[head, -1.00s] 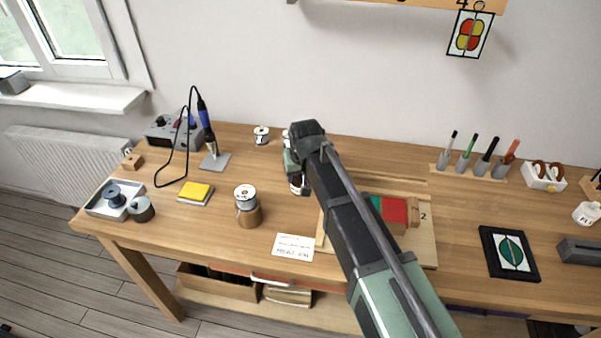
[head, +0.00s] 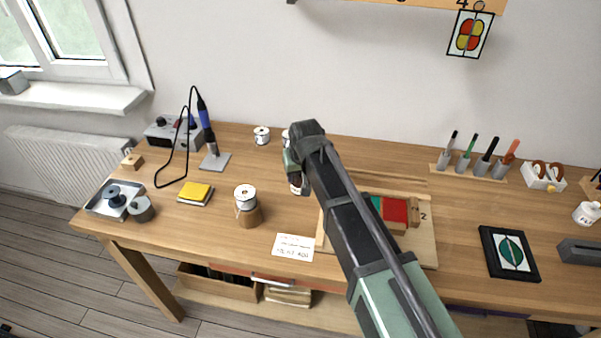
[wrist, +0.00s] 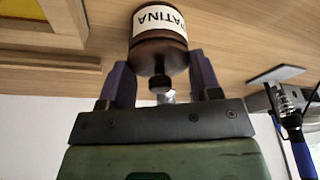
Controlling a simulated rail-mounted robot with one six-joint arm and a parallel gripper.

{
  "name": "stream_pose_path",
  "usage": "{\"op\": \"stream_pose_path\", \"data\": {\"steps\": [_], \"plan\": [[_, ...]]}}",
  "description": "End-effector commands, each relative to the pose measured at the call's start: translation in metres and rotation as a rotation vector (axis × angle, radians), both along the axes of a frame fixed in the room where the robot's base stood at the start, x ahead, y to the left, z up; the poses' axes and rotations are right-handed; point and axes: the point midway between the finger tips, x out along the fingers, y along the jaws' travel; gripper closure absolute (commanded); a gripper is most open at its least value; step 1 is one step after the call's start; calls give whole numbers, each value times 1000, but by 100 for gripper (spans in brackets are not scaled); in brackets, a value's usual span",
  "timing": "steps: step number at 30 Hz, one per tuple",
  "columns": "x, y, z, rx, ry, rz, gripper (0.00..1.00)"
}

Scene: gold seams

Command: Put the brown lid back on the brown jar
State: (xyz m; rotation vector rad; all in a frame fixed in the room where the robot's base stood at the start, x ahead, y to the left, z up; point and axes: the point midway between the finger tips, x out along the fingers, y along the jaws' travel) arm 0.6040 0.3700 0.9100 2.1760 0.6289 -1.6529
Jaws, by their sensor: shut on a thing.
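The brown jar with a white PATINA label (wrist: 158,20) is upside down in the wrist view. The brown lid (wrist: 160,58) with its small dark knob (wrist: 160,84) is at the jar's near end. My gripper (wrist: 162,75) is shut on the lid, with one finger on each side. The lid is in line with the jar and appears to meet it; I cannot tell whether it is fully seated. In the head view my gripper (head: 296,170) is over the jar (head: 296,187), which is mostly hidden behind my arm.
A wooden board with red and green pieces (head: 395,211) lies to the right. A soldering iron (head: 207,125) stands at back left.

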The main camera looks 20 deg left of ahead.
Motion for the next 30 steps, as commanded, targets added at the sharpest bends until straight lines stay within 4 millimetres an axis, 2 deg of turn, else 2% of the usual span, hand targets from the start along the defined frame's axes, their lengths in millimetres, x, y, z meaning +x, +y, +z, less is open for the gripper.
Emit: {"op": "stream_pose_path", "data": {"steps": [6,7,12,18,21,30], "plan": [[0,0,0,1,-1,0,65],[0,0,0,1,-1,0,39],[0,0,0,0,0,0,13],[0,0,0,0,0,0,12],[0,0,0,0,0,0,0],[0,0,7,0,0,0,0]]}}
